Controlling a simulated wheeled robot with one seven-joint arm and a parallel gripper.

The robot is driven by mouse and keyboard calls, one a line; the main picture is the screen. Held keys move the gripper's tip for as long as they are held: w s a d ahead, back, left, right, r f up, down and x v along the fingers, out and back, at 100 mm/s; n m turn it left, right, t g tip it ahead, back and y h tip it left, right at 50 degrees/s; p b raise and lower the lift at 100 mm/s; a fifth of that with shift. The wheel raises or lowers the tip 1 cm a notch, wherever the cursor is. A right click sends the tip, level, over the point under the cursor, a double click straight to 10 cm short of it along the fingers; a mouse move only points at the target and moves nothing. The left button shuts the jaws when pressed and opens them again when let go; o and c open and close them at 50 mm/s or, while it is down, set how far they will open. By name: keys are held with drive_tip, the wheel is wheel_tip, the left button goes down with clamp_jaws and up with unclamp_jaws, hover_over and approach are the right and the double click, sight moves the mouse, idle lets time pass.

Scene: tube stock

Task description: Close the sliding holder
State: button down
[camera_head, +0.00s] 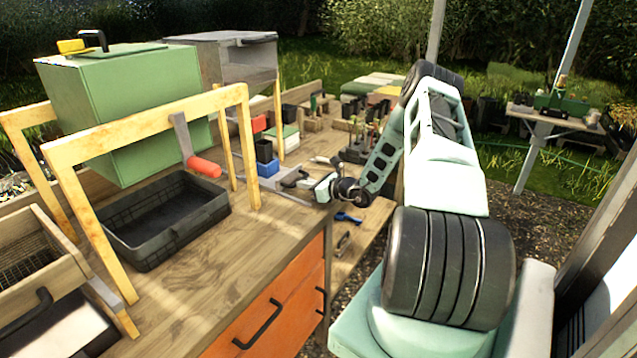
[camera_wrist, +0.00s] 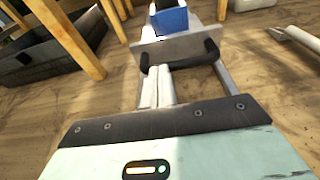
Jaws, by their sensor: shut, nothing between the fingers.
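Grey rails run from the plate toward me. A blue box (camera_wrist: 170,20) stands just behind the plate; it also shows on the bench in the head view (camera_head: 268,168). My gripper (camera_wrist: 161,70) is shut and empty, its pale fingers side by side with their tips at the handle. I cannot tell whether they touch it. In the head view my gripper (camera_head: 312,184) is low over the bench; holder details are too small there.
A black tray (camera_head: 160,222) lies left on the wooden bench (camera_head: 215,285) under a yellow wooden frame (camera_head: 150,122). A green box (camera_head: 130,110) stands behind. Pots and small tools crowd the bench's far part.

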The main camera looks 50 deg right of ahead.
sight(268, 172)
drive_tip(key=shift+w+a+f, duration=0.1)
drive_tip(key=shift+w+f, duration=0.05)
drive_tip(key=shift+w, duration=0.55)
drive_tip(key=shift+w, duration=0.15)
drive_tip(key=b+x, duration=0.2)
drive_tip(key=x, duration=0.2)
drive_tip(key=r+b+x, duration=0.1)
drive_tip(key=b+x, duration=0.1)
drive_tip(key=x, duration=0.2)
drive_tip(key=r+b+x, duration=0.1)
drive_tip(key=b+x, duration=0.1)
drive_tip(key=x, duration=0.2)
drive_tip(key=shift+w, duration=0.35)
drive_tip(key=shift+w+r, duration=0.15)
drive_tip(key=shift+r, duration=0.25)
